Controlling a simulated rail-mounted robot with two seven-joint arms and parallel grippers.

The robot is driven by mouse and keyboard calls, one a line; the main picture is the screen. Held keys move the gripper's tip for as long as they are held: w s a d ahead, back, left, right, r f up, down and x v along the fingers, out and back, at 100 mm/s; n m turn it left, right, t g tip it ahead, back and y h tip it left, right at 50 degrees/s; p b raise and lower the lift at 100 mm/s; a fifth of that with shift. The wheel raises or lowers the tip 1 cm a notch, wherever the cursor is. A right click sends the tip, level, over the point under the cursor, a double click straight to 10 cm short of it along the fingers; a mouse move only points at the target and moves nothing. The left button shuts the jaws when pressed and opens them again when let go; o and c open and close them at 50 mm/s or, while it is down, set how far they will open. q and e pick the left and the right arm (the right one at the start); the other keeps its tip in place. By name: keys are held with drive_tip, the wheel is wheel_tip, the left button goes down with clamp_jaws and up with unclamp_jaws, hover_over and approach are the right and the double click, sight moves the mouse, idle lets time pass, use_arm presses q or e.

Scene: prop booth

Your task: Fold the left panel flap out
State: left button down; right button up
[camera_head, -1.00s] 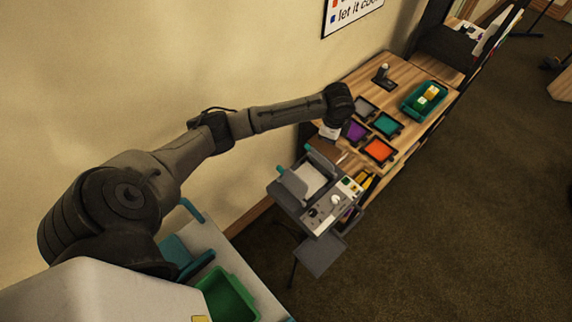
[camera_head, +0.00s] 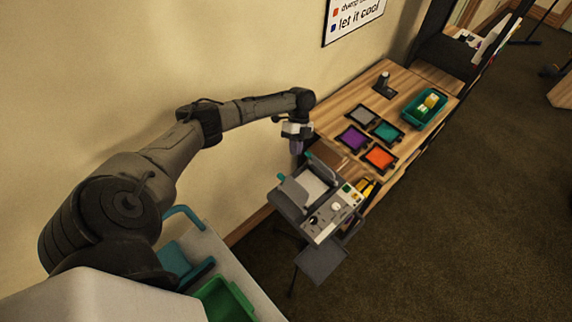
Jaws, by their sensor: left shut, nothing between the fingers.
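The grey panel unit (camera_head: 318,222) stands in the middle of the camera_head view, with a white control strip of knobs and buttons. One flat grey flap (camera_head: 321,264) sticks out at its near end. Another grey plate (camera_head: 291,194) stands at its left side, beside a pale surface; I cannot tell for sure whether it is the left flap. My left gripper (camera_head: 296,148) is shut and empty, pointing down above the far left side of the unit, seemingly apart from it. Its fingertips are small and dark. My right gripper is not in view.
A wooden table (camera_head: 345,96) behind the unit holds a purple tray (camera_head: 353,138), an orange tray (camera_head: 379,157), a teal tray (camera_head: 386,131) and a teal bin (camera_head: 417,116). A green bin (camera_head: 222,300) is at the lower left. The wall runs close behind my left arm.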

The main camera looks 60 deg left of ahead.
sight(292, 188)
use_arm(q)
drive_tip(key=s+d+f+p, duration=0.1)
drive_tip(key=s+f+p, duration=0.1)
drive_tip(key=s+d+f, duration=0.1)
drive_tip(key=s, duration=0.1)
drive_tip(key=shift+d+p, duration=0.3)
drive_tip(key=shift+p, duration=0.1)
drive_tip(key=shift+s+d, duration=0.1)
drive_tip(key=shift+s, duration=0.2)
drive_tip(key=shift+s+d+f+p, duration=0.15)
drive_tip(key=shift+s+f+p, duration=0.05)
drive_tip(key=shift+s+p, duration=0.15)
